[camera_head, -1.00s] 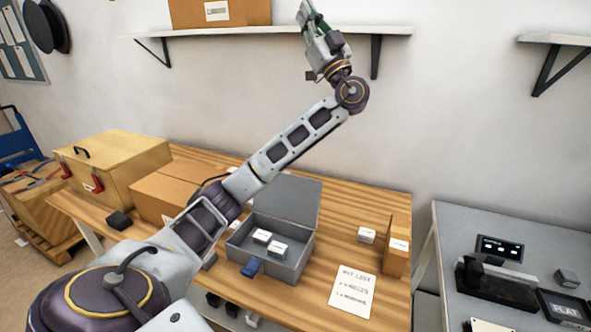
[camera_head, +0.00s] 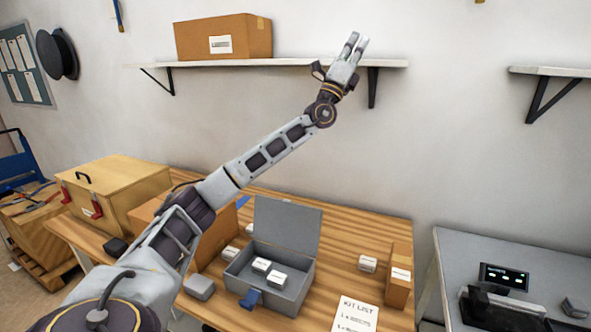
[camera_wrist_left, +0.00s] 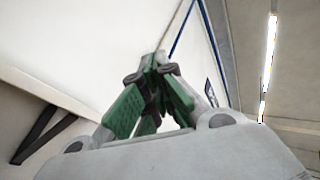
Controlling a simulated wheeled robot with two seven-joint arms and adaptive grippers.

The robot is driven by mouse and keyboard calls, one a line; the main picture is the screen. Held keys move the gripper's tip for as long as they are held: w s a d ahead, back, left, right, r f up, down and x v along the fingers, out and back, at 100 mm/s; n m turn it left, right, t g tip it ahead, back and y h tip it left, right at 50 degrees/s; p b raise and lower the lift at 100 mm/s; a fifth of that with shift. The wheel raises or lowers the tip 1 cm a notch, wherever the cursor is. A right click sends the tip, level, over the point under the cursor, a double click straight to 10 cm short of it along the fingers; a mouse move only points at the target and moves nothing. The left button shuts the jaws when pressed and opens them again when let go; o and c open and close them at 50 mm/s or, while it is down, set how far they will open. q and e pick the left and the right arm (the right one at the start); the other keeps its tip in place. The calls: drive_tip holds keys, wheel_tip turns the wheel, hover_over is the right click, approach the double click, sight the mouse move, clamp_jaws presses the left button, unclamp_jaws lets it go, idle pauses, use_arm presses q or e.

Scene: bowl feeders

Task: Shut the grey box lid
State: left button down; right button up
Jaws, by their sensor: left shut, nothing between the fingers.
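The grey box (camera_head: 268,283) stands on the wooden table with its grey lid (camera_head: 287,226) raised upright at its back edge. Small white-labelled blocks (camera_head: 268,270) lie inside it, and a blue latch (camera_head: 250,299) is on its front. My left gripper (camera_head: 357,42) is high above and behind the box, in front of the wall by the shelf, pointing up. In the left wrist view its green-padded fingers (camera_wrist_left: 155,62) meet at the tips with nothing between them. My right gripper is not in view.
A cardboard box (camera_head: 222,37) sits on the wall shelf (camera_head: 270,64) near my left forearm. A kit list sheet (camera_head: 355,315), a small block (camera_head: 367,264) and a cardboard holder (camera_head: 398,276) are right of the grey box. A wooden case (camera_head: 120,192) stands left.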

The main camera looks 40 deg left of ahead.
use_arm(q)
drive_tip(key=w+d+f+m+g+h, duration=0.1)
drive_tip(key=w+f+m+g+h, duration=0.2)
drive_tip(key=w+f+m+g, duration=0.3)
drive_tip(key=m+g+y, duration=0.7)
drive_tip(key=m+g, duration=1.5)
drive_tip(key=m, duration=0.9)
hover_over(305, 206)
drive_tip(key=f, duration=3.8)
drive_tip(key=shift+s+f, duration=0.2)
drive_tip(key=shift+f, duration=0.15)
drive_tip(key=s+m, duration=0.1)
drive_tip(key=m+g, duration=0.1)
drive_tip(key=m, duration=0.1)
drive_tip(key=shift+s+a, duration=0.3)
drive_tip(key=shift+s, duration=0.05)
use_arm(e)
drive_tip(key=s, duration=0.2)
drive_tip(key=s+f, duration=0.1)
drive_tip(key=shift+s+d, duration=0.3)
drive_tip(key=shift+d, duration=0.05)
use_arm(q)
drive_tip(key=shift+m, duration=0.3)
